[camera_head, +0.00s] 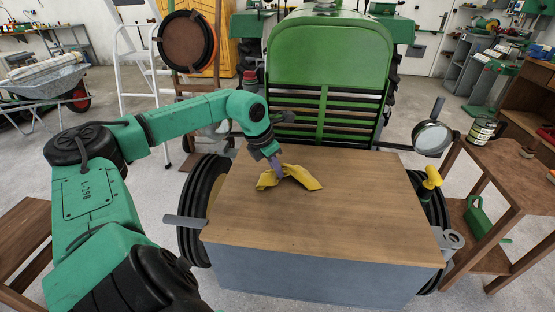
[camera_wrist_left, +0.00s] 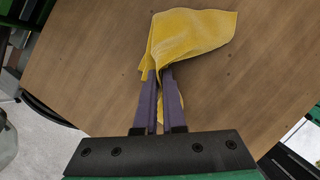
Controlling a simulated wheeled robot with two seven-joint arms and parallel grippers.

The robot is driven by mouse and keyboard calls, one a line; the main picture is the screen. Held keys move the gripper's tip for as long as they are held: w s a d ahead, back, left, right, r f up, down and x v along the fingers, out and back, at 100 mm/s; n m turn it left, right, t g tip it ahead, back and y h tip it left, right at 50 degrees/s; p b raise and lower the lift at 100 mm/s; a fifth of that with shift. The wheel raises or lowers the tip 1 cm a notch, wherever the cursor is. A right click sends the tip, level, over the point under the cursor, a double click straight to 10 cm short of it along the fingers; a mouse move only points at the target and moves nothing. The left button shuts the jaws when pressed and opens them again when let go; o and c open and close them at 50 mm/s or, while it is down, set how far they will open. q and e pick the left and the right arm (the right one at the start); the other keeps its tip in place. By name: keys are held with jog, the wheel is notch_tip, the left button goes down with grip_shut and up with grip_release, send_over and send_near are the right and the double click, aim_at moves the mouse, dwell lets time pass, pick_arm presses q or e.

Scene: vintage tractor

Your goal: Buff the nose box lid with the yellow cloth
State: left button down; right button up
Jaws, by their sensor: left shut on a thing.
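The yellow cloth (camera_head: 298,177) lies bunched on the wooden lid of the nose box (camera_head: 330,222), left of the lid's middle and toward its far side. My left gripper (camera_head: 277,171) points down at the cloth, with its fingers shut on a fold. In the left wrist view, the purple fingers (camera_wrist_left: 158,82) are close together at the near end of the cloth (camera_wrist_left: 190,38), which spreads beyond them over the lid (camera_wrist_left: 90,65). A bit of cloth shows beside the fingers. My right gripper is not in view.
The green tractor grille (camera_head: 325,110) rises behind the box. A round lamp (camera_head: 431,138) stands off the far right, and a yellow-handled thing (camera_head: 432,178) is by the right edge. A wooden shelf unit (camera_head: 515,190) stands right. The lid's near and right parts are bare.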

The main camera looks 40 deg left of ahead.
pick_arm(q)
notch_tip(320, 180, up, 11)
jog(key=p, duration=0.5)
dwell(0.6)
